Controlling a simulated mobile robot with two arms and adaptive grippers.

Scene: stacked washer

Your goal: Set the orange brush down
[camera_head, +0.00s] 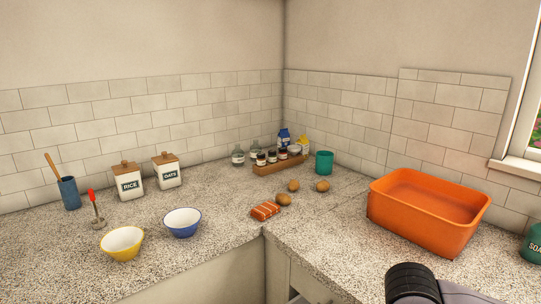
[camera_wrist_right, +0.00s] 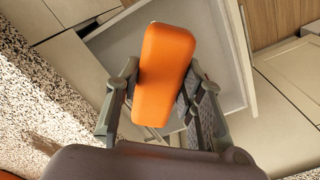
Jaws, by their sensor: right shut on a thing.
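The orange brush (camera_wrist_right: 165,75) is in the right wrist view, a rounded orange block seen from its smooth side. My right gripper (camera_wrist_right: 163,88) is shut on it, one finger on each side. The brush is held over an open pale drawer (camera_wrist_right: 112,46); I cannot tell the height between them. Any bristles are hidden. In the head view only a dark part of my right arm shows at the bottom right, and the brush is out of sight. My left gripper is in neither view.
The speckled counter (camera_head: 340,225) runs along both walls. An orange tub (camera_head: 415,240) stands on its right part, with a green soap bottle (camera_head: 533,246) at the edge. Bowls (camera_head: 183,223), canisters (camera_head: 128,182), potatoes (camera_head: 322,186) and a striped orange packet (camera_head: 265,210) stand farther left.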

